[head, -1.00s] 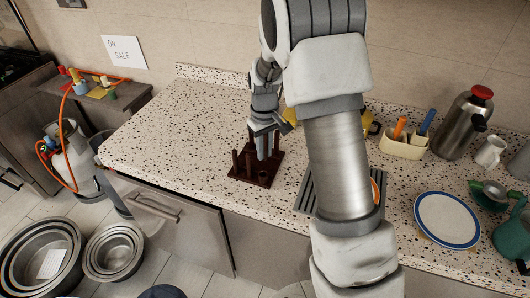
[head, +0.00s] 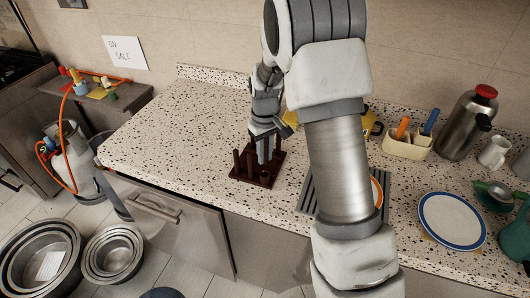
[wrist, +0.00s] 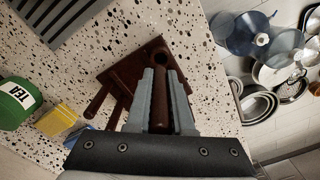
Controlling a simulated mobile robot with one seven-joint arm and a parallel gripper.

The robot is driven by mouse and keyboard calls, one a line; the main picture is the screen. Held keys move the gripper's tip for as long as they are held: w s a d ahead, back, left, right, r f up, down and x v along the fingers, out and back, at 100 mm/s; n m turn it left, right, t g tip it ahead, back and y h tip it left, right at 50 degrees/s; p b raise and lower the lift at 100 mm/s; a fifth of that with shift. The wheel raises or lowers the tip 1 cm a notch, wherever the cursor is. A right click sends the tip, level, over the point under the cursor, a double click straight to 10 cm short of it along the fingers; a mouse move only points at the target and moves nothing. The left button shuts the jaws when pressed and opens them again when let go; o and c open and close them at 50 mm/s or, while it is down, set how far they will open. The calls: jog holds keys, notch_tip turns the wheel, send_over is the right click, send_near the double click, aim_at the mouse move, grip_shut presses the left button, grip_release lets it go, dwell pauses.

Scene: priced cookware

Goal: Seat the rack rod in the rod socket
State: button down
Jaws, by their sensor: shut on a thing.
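The dark brown rack (head: 245,180) stands on the speckled counter, with several upright rods on its base. It also shows in the wrist view (wrist: 118,73). My gripper (head: 265,158) points down over the rack. In the wrist view my gripper (wrist: 162,80) is shut on a dark brown rod (wrist: 160,115) between its two grey fingers. A round brown ring, which looks like the rod socket (wrist: 160,54), lies just beyond the fingertips. The fingers hide the rod's lower end, so I cannot tell whether it is in the socket.
A grey slatted tray (head: 307,192) lies right of the rack, partly behind my arm. A blue-rimmed plate (head: 452,220), a utensil holder (head: 405,146) and a steel flask (head: 466,125) stand farther right. The counter left of the rack is clear; its front edge is close to the rack.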

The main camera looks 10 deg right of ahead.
jog(key=shift+f+b, duration=1.05)
jog(key=shift+f, duration=0.75)
jog(key=shift+f+b, duration=0.95)
jog(key=shift+f, duration=0.1)
dwell(0.4)
jog(key=c, duration=0.7)
grip_release()
notch_tip(320, 180, up, 17)
jog(key=shift+r, duration=0.25)
